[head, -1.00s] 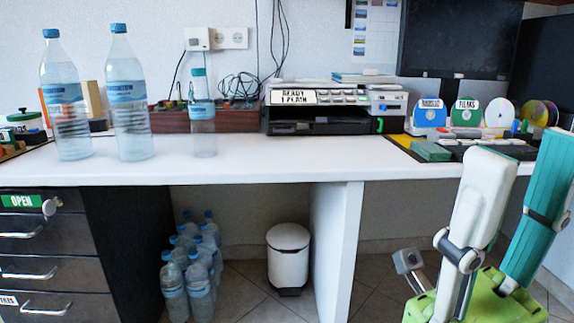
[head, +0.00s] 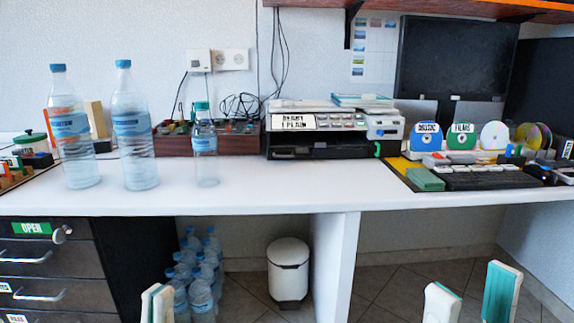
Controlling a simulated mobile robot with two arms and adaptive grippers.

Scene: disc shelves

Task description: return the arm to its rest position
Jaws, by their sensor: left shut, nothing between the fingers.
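My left gripper (head: 157,303) shows only as white and teal fingertips at the bottom edge of the head view, left of the middle. Its fingertips are together with nothing between them. My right gripper (head: 471,297) shows at the bottom right as two white and teal fingertips with a gap between them; it is open and empty. Both grippers appear in front of the white desk (head: 270,200), low in the picture and apart from it. The rest of both arms is out of view below.
Bottles (head: 135,140) stand on the desk's left. A printer (head: 320,130), discs (head: 461,136) and a keyboard (head: 485,179) are farther right. Drawers (head: 45,258) are at the lower left. Several bottles (head: 200,295) and a white bin (head: 288,272) stand under the desk.

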